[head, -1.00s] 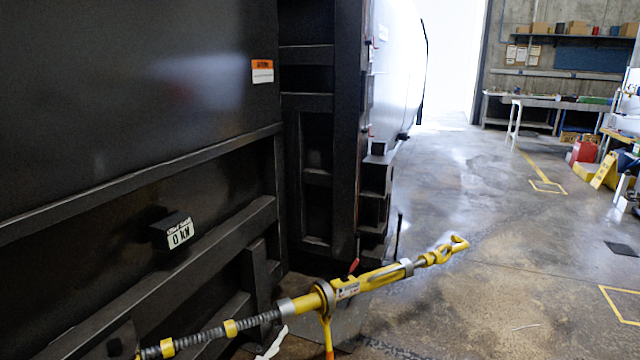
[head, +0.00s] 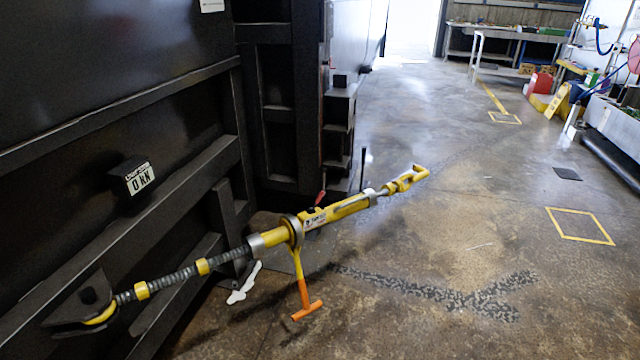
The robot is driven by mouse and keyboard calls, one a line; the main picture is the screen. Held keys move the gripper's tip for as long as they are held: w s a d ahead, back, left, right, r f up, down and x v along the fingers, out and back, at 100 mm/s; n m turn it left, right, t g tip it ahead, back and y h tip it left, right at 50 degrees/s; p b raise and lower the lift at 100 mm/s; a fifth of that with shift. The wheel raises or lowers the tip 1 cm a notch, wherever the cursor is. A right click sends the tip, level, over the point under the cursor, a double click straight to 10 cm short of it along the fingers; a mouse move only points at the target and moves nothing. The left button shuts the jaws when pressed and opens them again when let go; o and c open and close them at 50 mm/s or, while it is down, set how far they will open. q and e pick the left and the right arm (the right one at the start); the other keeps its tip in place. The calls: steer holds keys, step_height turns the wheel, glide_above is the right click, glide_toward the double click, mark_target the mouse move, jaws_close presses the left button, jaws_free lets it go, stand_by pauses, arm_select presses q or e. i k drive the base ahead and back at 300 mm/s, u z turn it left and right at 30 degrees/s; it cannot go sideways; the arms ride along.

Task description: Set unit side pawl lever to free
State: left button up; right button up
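A yellow ratchet turnbuckle (head: 345,207) stretches from a dark bracket (head: 85,305) on the black machine wall at lower left to a yellow hook (head: 412,177) at right. A threaded rod (head: 180,275) forms its left part. A small red lever (head: 320,197) stands up from the ratchet body, beside a white label; I cannot tell its exact setting. A yellow handle with an orange T-grip (head: 307,310) hangs down from the ratchet collar (head: 292,232). Neither of my grippers is in view.
A black box reading 0 kN (head: 133,180) sticks out of the machine wall. A white scrap (head: 243,285) lies on the floor below the turnbuckle. The concrete floor to the right is open, with a yellow marked square (head: 580,226). Workbenches (head: 510,38) stand far back.

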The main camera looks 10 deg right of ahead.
mark_target(310, 211)
steer(key=z, duration=0.15)
steer(key=i, duration=0.6)
steer(key=z, duration=1.95)
